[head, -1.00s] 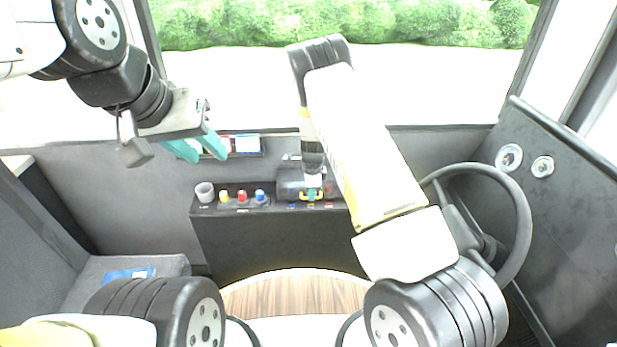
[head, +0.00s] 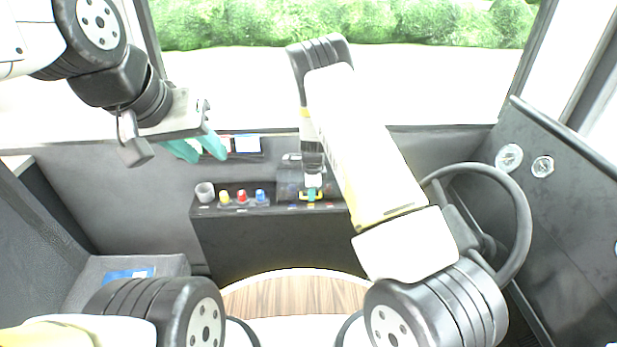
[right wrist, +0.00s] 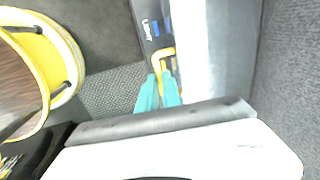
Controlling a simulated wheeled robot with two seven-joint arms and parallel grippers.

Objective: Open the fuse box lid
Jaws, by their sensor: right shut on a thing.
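The fuse box (head: 288,182) is a dark box on the console below the windscreen, partly hidden by my right arm. A yellow handle (head: 319,196) shows at its front edge. My right gripper (head: 312,194) has its teal fingertips shut on this handle. The right wrist view shows the yellow handle (right wrist: 165,52) between the fingertips of the right gripper (right wrist: 160,76). How far the lid is raised, I cannot tell. My left gripper (head: 206,156) hangs empty at the upper left, its teal fingers apart, away from the box.
The steering wheel (head: 520,215) stands to the right. A round wooden-topped stool or table (head: 295,293) is below. A seat (head: 165,262) is at the left.

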